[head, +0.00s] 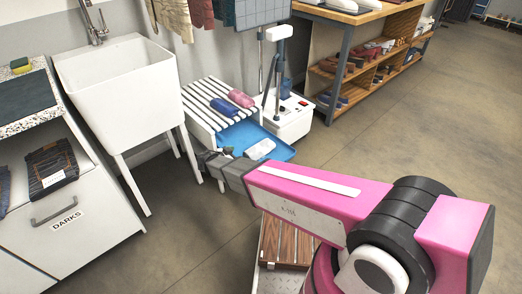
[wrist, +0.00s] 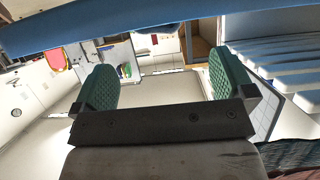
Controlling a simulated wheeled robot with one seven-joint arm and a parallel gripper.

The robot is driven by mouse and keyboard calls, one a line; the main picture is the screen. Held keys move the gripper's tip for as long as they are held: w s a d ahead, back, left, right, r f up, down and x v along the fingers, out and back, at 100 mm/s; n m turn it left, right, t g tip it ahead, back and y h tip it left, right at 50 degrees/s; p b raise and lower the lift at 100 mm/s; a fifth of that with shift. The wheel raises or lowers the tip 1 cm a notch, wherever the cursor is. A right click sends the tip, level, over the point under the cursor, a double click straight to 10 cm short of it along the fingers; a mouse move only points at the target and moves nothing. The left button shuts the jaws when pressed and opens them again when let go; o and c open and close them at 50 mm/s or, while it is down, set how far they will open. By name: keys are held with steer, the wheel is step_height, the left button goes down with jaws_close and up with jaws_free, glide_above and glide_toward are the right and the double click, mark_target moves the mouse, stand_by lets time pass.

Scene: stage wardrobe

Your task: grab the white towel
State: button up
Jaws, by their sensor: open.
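A white rolled towel (head: 261,148) lies on a blue tray (head: 240,136) at the front of a white slatted bench in the head view. My gripper (head: 208,158) is left of the towel in the picture, near the tray's left side. In the wrist view my gripper (wrist: 160,88) has its two green finger pads wide apart with nothing between them. I cannot make out the white towel in the wrist view. A blue surface (wrist: 150,28) crosses the top of that view.
A blue roll (head: 225,107) and a pink roll (head: 241,98) lie on the slatted bench (head: 205,92). A white sink (head: 122,85) stands left, beside a cabinet marked DARKS (head: 60,235). A white machine (head: 292,120) stands right of the bench. Floor on the right is clear.

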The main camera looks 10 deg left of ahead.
mark_target(247, 154)
steer(key=x, duration=0.9)
steer(key=shift+s+d+f, duration=0.15)
steer(key=shift+f, duration=0.1)
steer(key=c, duration=0.8)
